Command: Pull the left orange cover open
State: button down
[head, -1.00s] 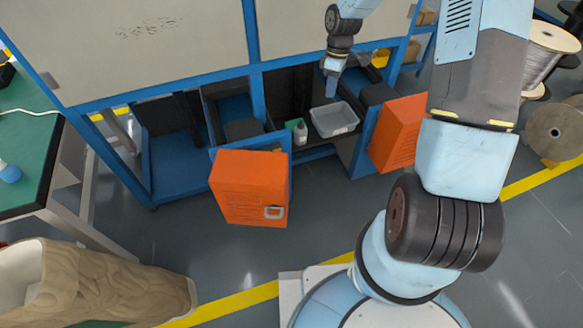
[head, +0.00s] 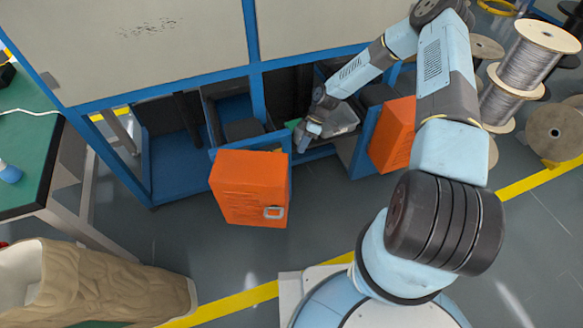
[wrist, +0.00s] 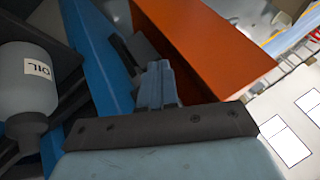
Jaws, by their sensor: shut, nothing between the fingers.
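The left orange cover (head: 240,185) stands out from the front of the blue machine frame in the head view, with a small grey handle (head: 274,212) at its lower right. In the wrist view an orange panel (wrist: 200,45), which looks like this cover, lies just beyond the fingers. My gripper (head: 303,146) is just right of the cover's upper right corner, near its inner side. Its fingers (wrist: 157,82) are shut and empty, beside a blue panel (wrist: 97,45). I cannot tell whether the fingertips touch the cover.
The oil bottle (wrist: 28,80) is close on the left in the wrist view. A grey tray (head: 343,119) lies in the open compartment, partly behind my arm. The right orange cover (head: 393,135) stands to the right. Clear floor (head: 325,210) lies in front.

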jog(key=x, duration=1)
jog(key=shift+f, duration=0.2)
jog(key=shift+s, duration=0.1)
